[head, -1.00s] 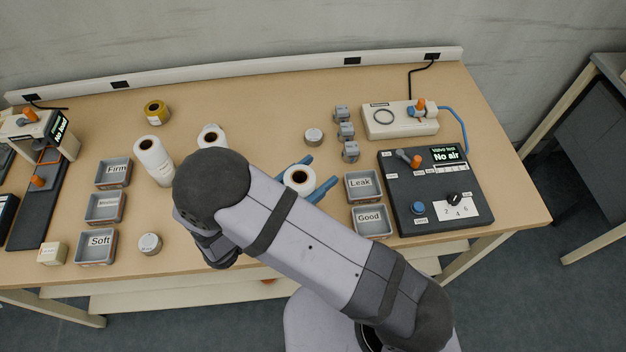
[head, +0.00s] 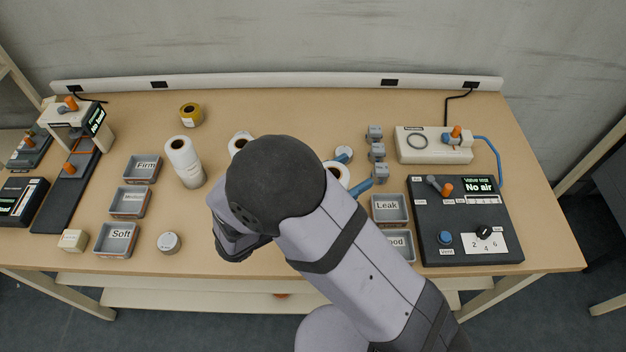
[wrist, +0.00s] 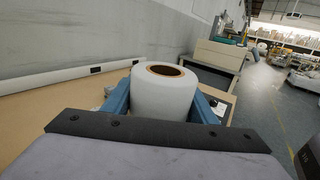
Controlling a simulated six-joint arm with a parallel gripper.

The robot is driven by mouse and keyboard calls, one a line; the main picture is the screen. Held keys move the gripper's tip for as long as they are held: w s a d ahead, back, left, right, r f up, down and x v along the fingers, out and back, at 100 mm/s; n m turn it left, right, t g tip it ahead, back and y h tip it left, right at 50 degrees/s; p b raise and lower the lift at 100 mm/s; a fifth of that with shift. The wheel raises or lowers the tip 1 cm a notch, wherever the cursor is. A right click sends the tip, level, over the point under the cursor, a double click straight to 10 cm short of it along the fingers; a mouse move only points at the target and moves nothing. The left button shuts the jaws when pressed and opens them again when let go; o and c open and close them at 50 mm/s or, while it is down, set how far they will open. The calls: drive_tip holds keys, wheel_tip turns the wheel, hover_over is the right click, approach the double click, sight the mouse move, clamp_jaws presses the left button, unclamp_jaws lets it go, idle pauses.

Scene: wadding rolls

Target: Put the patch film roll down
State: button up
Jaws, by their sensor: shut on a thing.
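My gripper (head: 354,170) is shut on a white roll with a brown-rimmed core, which looks like the patch film roll (head: 338,173). The roll is upright, with a blue finger on each side; it also shows large in the wrist view (wrist: 165,92). In the head view it is over the middle of the bench, left of and behind the Leak tray (head: 389,222). My arm hides part of it. Its underside is hidden, so I cannot tell whether it touches the bench.
Two white rolls, one tall (head: 186,160) and one partly hidden (head: 239,140), stand to the left, with a yellow roll (head: 190,114) behind. A round tin (head: 344,152) and several grey blocks (head: 376,152) are close to the far finger. The dark valve panel (head: 465,240) is right.

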drive_tip(key=w+d+f+b, duration=0.3)
drive_tip(key=w+b, duration=0.4)
drive_tip(key=b, duration=0.3)
drive_tip(key=w+a+r+n+t+y, duration=0.4)
drive_tip(key=w+a+n+t+y, duration=0.3)
drive_tip(key=w+a, duration=0.4)
wheel_tip(320, 180, down, 10)
drive_tip(key=y, duration=0.1)
drive_tip(key=shift+s+a+r+m+g, duration=0.2)
drive_tip(key=shift+s+m+g, duration=0.1)
drive_tip(key=shift+s+g, duration=0.1)
drive_tip(key=shift+f, duration=0.1)
drive_tip(key=o, duration=1.4)
drive_tip(key=shift+f, duration=0.1)
drive_tip(key=shift+c, duration=0.2)
drive_tip(key=shift+s+r, duration=0.1)
drive_tip(key=shift+r, duration=0.1)
